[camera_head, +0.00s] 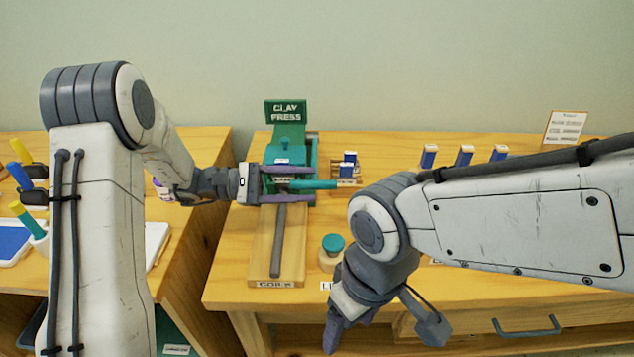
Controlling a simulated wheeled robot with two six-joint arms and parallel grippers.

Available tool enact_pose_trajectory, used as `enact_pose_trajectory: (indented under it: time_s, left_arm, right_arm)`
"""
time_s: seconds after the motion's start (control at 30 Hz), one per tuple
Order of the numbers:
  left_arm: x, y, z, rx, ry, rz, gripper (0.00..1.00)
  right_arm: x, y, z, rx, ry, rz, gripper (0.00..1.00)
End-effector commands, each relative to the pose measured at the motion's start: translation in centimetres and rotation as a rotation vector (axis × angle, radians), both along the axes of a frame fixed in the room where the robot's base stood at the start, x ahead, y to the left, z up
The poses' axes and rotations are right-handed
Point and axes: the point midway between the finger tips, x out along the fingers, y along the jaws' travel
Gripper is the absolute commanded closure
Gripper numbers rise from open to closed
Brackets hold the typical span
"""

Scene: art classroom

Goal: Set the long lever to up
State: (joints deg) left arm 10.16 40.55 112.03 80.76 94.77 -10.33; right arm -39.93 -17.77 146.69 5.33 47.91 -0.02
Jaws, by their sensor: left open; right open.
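The green clay press (309,153) stands at the back of the wooden table, with a sign reading CLAY PRESS. A teal bar (325,185) points right from the press, roughly level. A long grey bar (278,240) runs toward the table's front over a wooden board (259,245). I cannot tell for certain which bar is the long lever. My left gripper (311,184) is open at the press, its purple fingers on either side of the teal bar in the picture; contact is unclear. My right gripper (385,325) is open and empty, low in front of the table's front edge.
A teal-topped wooden knob (333,245) stands right of the board. Small blue-and-white blocks (464,155) stand at the back right, near a card (565,128). My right arm covers much of the table's right side. Another table with art supplies is at left.

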Motion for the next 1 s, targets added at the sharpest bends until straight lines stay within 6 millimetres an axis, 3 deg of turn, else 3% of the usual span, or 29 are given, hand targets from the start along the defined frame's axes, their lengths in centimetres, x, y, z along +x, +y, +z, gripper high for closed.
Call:
enact_pose_trajectory:
  time_s: [0.2, 0.57, 0.6, 0.7, 0.73, 1.0]
  left_arm:
    - [-0.1, -2.8, 0.0, -0.001, 0.0, -0.001, 0.45]
    - [0.0, -3.2, 0.0, 0.0, 0.0, 0.004, 0.45]
    - [0.0, -3.2, 0.0, 0.0, 0.0, 0.004, 0.53]
    - [-0.1, -3.2, 0.0, 0.001, 0.0, 0.004, 0.91]
    - [0.0, -3.2, 0.0, 0.001, 0.0, 0.004, 1.0]
    - [0.0, -3.1, 0.0, 0.001, 0.001, 0.004, 1.0]
  right_arm:
    - [0.0, 0.0, 0.1, 0.0, 0.0, 0.0, 0.25]
    - [0.0, 0.0, 0.1, 0.0, 0.0, 0.0, 0.25]
    - [0.0, 0.0, 0.1, 0.0, 0.0, 0.0, 0.25]
    - [0.0, 0.0, 0.1, 0.0, 0.0, 0.0, 0.25]
    - [0.0, 0.0, 0.1, 0.0, 0.0, 0.0, 0.25]
    - [0.0, 0.0, 0.1, 0.0, 0.0, 0.0, 0.25]
